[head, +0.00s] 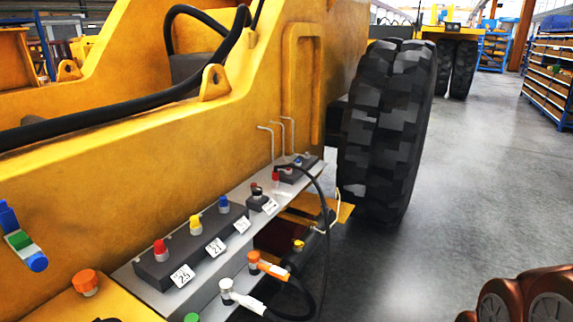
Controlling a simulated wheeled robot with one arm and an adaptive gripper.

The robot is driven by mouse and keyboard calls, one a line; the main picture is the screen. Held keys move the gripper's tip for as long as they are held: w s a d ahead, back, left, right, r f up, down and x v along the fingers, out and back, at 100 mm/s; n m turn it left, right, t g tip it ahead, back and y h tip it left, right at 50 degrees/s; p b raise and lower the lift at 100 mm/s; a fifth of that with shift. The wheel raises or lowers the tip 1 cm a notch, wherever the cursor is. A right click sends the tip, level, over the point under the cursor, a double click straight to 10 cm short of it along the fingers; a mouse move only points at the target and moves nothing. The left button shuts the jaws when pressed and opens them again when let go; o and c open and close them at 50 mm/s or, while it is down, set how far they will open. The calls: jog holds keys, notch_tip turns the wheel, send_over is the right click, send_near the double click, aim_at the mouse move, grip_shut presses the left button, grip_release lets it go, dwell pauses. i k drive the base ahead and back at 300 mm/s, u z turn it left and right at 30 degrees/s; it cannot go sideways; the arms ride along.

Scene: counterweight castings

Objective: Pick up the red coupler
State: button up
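A red coupler (160,250) stands upright at the near left end of a dark block on the grey shelf along the yellow machine frame, above a white tag that seems to read 25. A yellow coupler (195,224) and a blue coupler (223,204) stand farther along the same block. A second, smaller red-capped piece (276,178) stands near the far block, with a black hose close by. My gripper is not in view, and I see nothing holding the near red coupler.
Orange (266,265) and white (240,297) hose fittings stick out below the shelf, with black hoses hanging. Thin bent rods (282,140) rise behind the far block. A big tyre (385,130) stands beyond. The grey floor (470,150) at right is open.

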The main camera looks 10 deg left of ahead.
aim_at(275, 174)
jog(key=i, duration=3.25)
jog(key=u, duration=3.55)
